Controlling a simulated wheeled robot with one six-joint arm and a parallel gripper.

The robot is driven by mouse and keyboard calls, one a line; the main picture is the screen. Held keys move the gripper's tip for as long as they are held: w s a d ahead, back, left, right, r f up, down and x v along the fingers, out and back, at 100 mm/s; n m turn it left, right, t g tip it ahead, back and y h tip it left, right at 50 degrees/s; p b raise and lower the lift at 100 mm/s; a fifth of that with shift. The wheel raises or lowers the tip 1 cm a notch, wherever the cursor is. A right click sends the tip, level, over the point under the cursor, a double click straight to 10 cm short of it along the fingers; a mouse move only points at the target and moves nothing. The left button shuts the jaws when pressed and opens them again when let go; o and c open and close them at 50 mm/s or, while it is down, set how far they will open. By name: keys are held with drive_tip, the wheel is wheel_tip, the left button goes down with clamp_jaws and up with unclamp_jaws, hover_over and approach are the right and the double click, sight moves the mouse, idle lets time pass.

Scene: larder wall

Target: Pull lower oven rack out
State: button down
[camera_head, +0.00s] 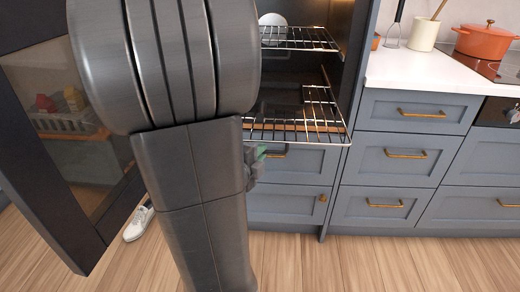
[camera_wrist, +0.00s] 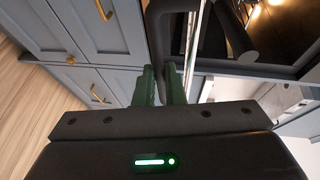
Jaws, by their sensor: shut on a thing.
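The lower oven rack (camera_head: 315,132) is a shiny wire rack with a raised wire back. Its front edge stands out past the oven opening, over the drawer fronts below. My gripper (camera_head: 260,153) is at the rack's front edge, left of its middle, mostly hidden behind my arm. In the wrist view its green fingers (camera_wrist: 162,88) are shut on a dark bar-like handle (camera_wrist: 162,35). The handle appears to belong to the lower rack, but the join is hard to see. The rack's left part is hidden by my arm.
The upper rack (camera_head: 300,40) bears a white bowl (camera_head: 272,20). A dark oven door with glass (camera_head: 60,130) stands open at left. Drawers (camera_head: 400,160) and a white counter (camera_head: 410,70) with an orange pot (camera_head: 487,40) are at right. A white shoe (camera_head: 138,223) is on the floor.

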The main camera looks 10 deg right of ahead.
idle(0.3)
drive_tip(key=c, duration=1.8)
unclamp_jaws()
drive_tip(key=shift+s, duration=0.1)
drive_tip(key=shift+p+v, duration=1.45)
drive_tip(key=shift+v, duration=5.4)
drive_tip(key=shift+b+x, duration=1.3)
drive_tip(key=shift+x, duration=5.1)
